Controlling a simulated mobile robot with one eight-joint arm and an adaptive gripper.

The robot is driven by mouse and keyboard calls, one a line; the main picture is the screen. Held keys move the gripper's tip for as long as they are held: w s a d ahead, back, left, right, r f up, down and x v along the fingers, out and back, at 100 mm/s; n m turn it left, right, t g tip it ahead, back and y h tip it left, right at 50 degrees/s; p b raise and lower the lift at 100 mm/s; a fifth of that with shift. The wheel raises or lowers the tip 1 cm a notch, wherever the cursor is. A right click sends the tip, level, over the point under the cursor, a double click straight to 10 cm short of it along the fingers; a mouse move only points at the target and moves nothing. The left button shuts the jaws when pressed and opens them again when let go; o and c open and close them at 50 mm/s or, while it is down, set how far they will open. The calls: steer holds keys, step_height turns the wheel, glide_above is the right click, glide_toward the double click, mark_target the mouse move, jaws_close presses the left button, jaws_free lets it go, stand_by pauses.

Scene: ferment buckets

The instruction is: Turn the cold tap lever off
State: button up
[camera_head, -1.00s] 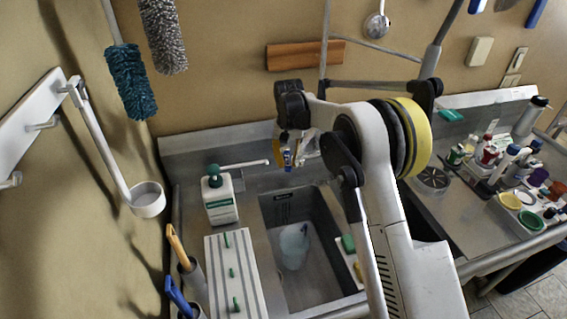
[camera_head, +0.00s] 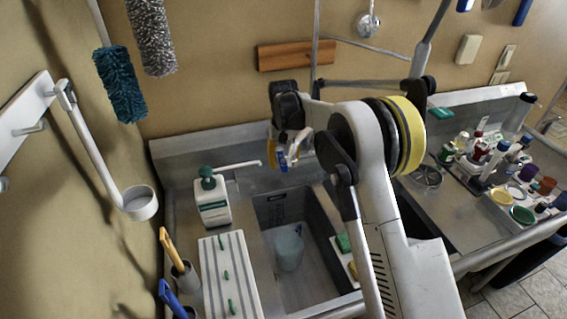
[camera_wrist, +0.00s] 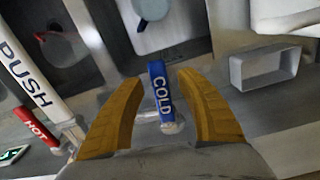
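The cold tap lever (camera_wrist: 159,88) is a blue bar marked COLD on a pale metal stem. In the wrist view it stands between the two yellow fingers of my gripper (camera_wrist: 158,78), with a gap visible on each side. My gripper is open around the lever. In the head view my gripper (camera_head: 288,150) is above the back of the sink (camera_head: 262,215), with a bit of the blue lever (camera_head: 283,160) showing beside a finger. The red HOT lever (camera_wrist: 31,124) lies to the left in the wrist view.
A white bar marked PUSH (camera_wrist: 26,78) is left of my fingers. A soap pump bottle (camera_head: 212,202) and a striped board (camera_head: 230,275) are left of the sink. A translucent cup (camera_head: 289,249) is in the basin. Several bottles crowd the right counter.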

mark_target(283, 164)
step_height(283, 164, up, 12)
stand_by(0.6)
